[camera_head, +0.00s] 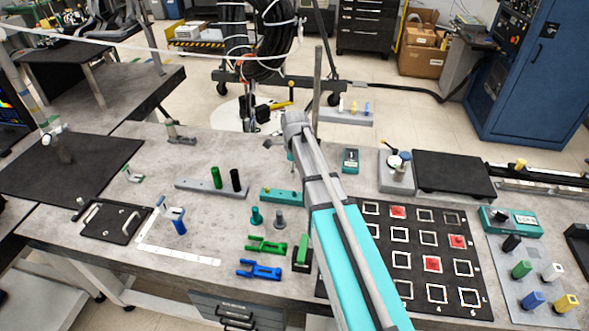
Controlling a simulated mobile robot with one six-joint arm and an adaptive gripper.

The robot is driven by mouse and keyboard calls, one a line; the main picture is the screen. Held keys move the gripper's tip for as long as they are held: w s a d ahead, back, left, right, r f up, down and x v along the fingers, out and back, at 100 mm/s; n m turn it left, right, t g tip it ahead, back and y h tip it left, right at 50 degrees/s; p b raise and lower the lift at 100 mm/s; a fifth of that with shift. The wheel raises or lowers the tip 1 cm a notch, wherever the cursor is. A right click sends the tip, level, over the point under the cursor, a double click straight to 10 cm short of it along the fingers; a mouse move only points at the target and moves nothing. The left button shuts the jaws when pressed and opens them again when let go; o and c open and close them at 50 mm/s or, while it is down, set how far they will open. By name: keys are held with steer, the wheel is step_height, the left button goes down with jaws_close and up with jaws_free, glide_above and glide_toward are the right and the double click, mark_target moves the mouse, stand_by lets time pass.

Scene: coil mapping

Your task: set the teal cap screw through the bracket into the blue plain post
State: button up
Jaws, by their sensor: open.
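A teal screw-like piece (256,217) stands upright on the grey bench, beside a similar grey one (279,219). It looks like the teal cap screw. A blue post (178,222) stands by the white L-shaped strip at the left; another blue post (533,300) stands on the plate at the right. I cannot tell which is the plain post. A blue forked piece (260,270) and a green one (267,246) lie in front of the screws; which piece is the bracket is unclear. My gripper (279,148) is open, small and partly hidden by my arm, beyond and above the screws.
A dark board of white squares (428,238) with red pieces lies right of my arm. A grey bar with green and black pegs (225,185) and a teal block (282,196) lie behind the screws. A black tray (115,222) is at the left. Bare bench lies left of the screws.

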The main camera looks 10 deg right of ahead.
mark_target(294, 193)
steer(key=shift+f+b, duration=5.3)
steer(key=shift+f, duration=0.3)
jaws_close()
steer(key=shift+r+p, duration=1.75)
steer(key=shift+r+p, duration=1.65)
